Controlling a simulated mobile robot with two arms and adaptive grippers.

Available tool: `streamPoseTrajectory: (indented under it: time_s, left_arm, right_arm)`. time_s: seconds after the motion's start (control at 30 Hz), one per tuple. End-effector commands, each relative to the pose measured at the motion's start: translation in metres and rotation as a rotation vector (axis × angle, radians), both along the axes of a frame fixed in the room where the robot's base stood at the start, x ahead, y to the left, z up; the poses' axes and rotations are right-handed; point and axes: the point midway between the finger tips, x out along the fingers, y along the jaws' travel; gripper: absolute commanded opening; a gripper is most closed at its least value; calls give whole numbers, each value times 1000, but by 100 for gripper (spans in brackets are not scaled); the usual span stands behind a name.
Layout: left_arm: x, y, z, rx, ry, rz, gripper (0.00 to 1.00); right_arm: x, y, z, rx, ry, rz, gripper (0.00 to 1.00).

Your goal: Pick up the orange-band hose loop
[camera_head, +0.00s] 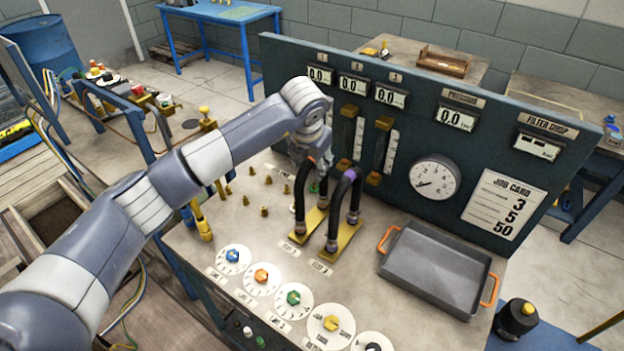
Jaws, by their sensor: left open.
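The orange-band hose loop (300,190) is a black arch with an orange band near its top. It stands upright on the left brass plate (310,221) on the bench. A similar black hose loop with a purple band (338,208) stands just to its right on another brass plate. My left gripper (314,166) is open, pointing down at the top of the orange-band loop. Its fingers are small and partly hidden by the loop, and I cannot tell whether they touch it. My right gripper is not in view.
A grey tray with orange handles (435,267) sits right of the loops. Several dials (262,279) line the bench's front edge. Small brass fittings (264,211) stand left of the loops. An upright panel with gauges (435,130) rises close behind them.

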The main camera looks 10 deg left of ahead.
Motion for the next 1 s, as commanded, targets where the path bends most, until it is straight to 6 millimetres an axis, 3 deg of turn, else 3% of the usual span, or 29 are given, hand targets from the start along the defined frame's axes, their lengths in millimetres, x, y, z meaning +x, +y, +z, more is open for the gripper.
streamPoseTrajectory:
  time_s: [0.27, 0.47, 0.5, 0.83, 1.0]
  left_arm:
    - [2, 0, -4, 0, -2, -1, 46]
    - [2, 0, -4, -1, -2, 0, 3]
    - [2, 0, -4, -1, -2, 0, 0]
    - [3, 0, 1, -2, -6, 1, 0]
    - [4, 0, 25, -4, -14, 2, 0]
  right_arm:
    - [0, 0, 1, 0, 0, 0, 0]
    - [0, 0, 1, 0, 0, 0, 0]
    - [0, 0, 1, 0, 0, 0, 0]
    - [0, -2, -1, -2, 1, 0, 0]
    - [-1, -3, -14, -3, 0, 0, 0]
